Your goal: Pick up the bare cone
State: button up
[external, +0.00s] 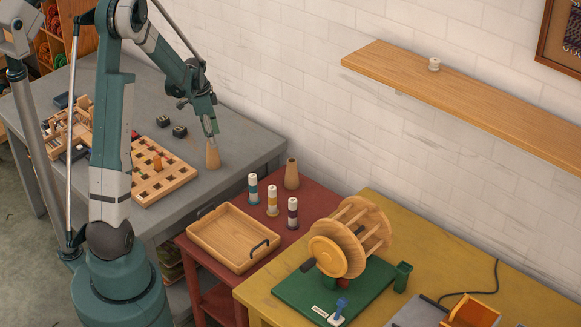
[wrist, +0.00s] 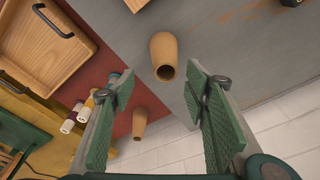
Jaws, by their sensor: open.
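A bare tan cone (external: 212,155) stands upright on the grey table. It also shows in the wrist view (wrist: 163,52), just beyond my fingertips, with its dark open top toward the camera. A second bare cone (external: 291,173) stands on the red table; in the wrist view this cone (wrist: 139,122) lies low, left of centre. My gripper (external: 211,136) points down close above the first cone's top. In the wrist view my gripper (wrist: 158,82) is open, with nothing between its green pads.
A wooden peg tray (external: 160,178) lies left of the first cone. Several wound cones, one with yellow bands (external: 272,200), stand near an empty wooden tray (external: 232,238) on the red table. A wooden winder (external: 340,250) stands on the yellow table. A shelf (external: 470,95) hangs on the wall.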

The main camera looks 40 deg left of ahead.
aim_at(215, 153)
jog(key=shift+a+f, duration=0.55)
jog(key=shift+f, duration=0.1)
jog(key=shift+f, duration=0.15)
jog(key=shift+w+d+f, duration=0.15)
jog(key=shift+f, duration=1)
jog(key=shift+w+d+f+b, duration=0.15)
jog(key=shift+f+b, duration=0.1)
jog(key=shift+f, duration=1.05)
jog(key=shift+w+d+f+b, duration=0.1)
jog(key=shift+w+f+b, duration=0.1)
jog(key=shift+f, duration=1.05)
jog(key=shift+c, duration=0.4)
jog(key=c, duration=0.6)
